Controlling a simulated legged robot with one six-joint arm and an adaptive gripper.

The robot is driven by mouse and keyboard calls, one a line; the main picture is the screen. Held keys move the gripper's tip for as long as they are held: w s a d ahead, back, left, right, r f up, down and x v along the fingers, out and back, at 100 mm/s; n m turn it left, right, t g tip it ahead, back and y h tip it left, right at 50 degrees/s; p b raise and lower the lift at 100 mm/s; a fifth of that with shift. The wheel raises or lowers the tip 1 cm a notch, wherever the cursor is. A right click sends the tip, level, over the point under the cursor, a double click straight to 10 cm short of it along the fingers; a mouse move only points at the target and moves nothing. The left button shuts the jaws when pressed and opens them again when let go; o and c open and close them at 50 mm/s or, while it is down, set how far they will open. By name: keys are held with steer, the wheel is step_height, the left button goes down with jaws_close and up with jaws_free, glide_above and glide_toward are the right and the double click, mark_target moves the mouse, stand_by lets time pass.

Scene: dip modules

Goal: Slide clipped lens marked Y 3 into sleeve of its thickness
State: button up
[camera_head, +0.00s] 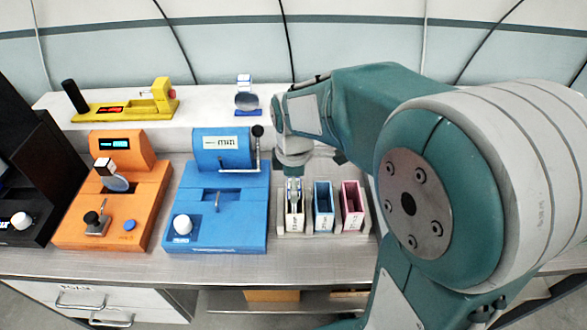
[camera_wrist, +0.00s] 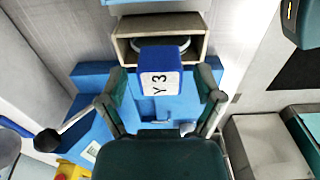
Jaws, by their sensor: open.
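The clip marked Y 3 (camera_wrist: 160,80) has a blue top with a white label and stands between my gripper's spread fingers in the wrist view. Its pale round lens (camera_wrist: 178,47) shows inside the mouth of the beige sleeve (camera_wrist: 202,45). In the head view the beige sleeve (camera_head: 281,222) is the leftmost of three, with the clip (camera_head: 294,188) rising out of it. How deep the lens sits is hidden. My gripper (camera_wrist: 160,74) is open, with a gap on each side of the clip. In the head view my gripper (camera_head: 300,163) is above and behind the sleeve.
A blue sleeve (camera_head: 324,205) and a pink sleeve (camera_head: 353,207) stand to the right. A blue instrument (camera_head: 235,215) with a lever is close on the left, an orange one (camera_head: 140,205) beyond it. A white shelf (camera_head: 215,100) runs behind.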

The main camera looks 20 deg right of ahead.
step_height(320, 180, up, 11)
steer(key=s+m+t, duration=0.5)
steer(key=s+m, duration=0.9)
steer(key=shift+f+t, duration=0.3)
steer(key=shift+f, duration=0.1)
steer(key=shift+s, duration=0.1)
stand_by(0.5)
